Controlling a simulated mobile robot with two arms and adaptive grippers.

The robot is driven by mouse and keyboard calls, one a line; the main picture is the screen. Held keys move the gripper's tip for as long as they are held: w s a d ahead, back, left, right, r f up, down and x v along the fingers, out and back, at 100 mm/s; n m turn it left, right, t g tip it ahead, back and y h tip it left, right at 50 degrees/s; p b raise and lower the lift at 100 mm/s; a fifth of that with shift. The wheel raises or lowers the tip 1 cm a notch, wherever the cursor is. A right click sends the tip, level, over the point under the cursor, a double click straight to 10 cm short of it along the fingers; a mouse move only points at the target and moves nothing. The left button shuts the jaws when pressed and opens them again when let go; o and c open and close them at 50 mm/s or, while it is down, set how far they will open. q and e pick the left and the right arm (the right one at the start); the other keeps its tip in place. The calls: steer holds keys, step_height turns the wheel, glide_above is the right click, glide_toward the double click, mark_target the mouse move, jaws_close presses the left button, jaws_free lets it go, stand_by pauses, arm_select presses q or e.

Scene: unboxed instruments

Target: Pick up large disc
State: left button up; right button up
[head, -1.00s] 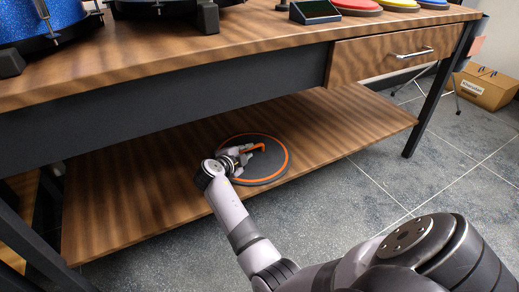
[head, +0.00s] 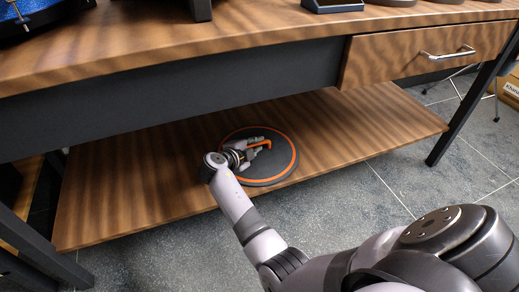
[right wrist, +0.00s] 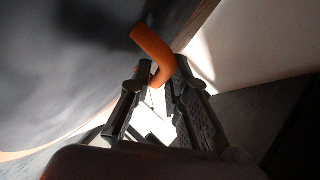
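The large disc (head: 284,166) is dark grey with an orange ring near its rim and a bent orange handle on top. In the head view it lies on the wooden lower shelf under the table. In the right wrist view its dark face (right wrist: 60,60) fills the left side. My right gripper (head: 256,144) is over the middle of the disc. In the right wrist view its fingers (right wrist: 161,82) converge on both sides of the orange handle (right wrist: 152,46) and appear to touch it. The wrist hides part of the disc. My left gripper is not in view.
The table top (head: 250,34) and its dark front beam (head: 180,92) overhang the lower shelf (head: 130,195). A drawer (head: 400,60) is at the right, with a table leg (head: 468,100) beyond it. The shelf's right part is clear.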

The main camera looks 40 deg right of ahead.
jaws_close()
stand_by(0.3)
steer(key=shift+r, duration=0.1)
